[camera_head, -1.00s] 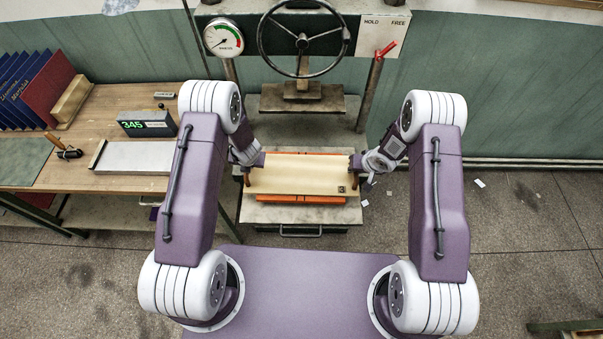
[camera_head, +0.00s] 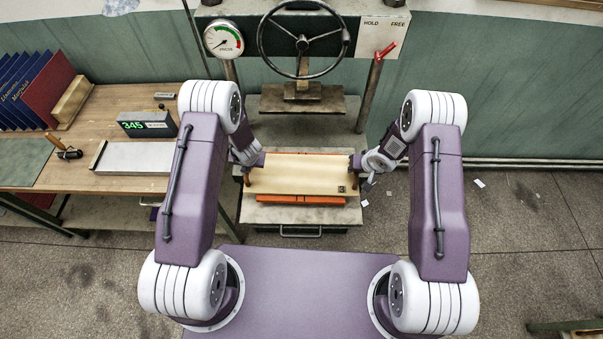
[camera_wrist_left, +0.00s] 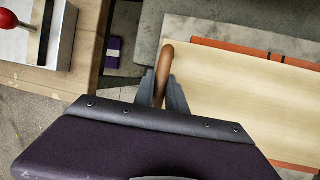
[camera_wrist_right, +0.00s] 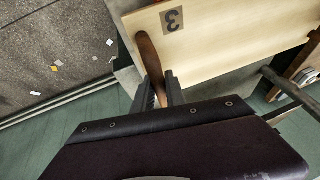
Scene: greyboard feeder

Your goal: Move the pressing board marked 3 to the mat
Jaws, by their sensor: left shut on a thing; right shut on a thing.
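The pressing board marked 3 (camera_head: 300,175) is a pale wooden board with brown handles at its two ends. Its dark number tag (camera_wrist_right: 171,20) shows in the right wrist view. My left gripper (camera_wrist_left: 164,88) is shut on the left handle (camera_wrist_left: 164,65). My right gripper (camera_wrist_right: 159,92) is shut on the right handle (camera_wrist_right: 148,58). The board looks level, over orange pieces (camera_head: 300,200) on the grey press bed (camera_head: 262,214). A small gap beneath it cannot be judged surely. A dark green mat (camera_head: 24,158) lies on the wooden table at the left.
The press wheel (camera_head: 303,40) and raised plate (camera_head: 301,99) stand behind the board. The mat looks clear.

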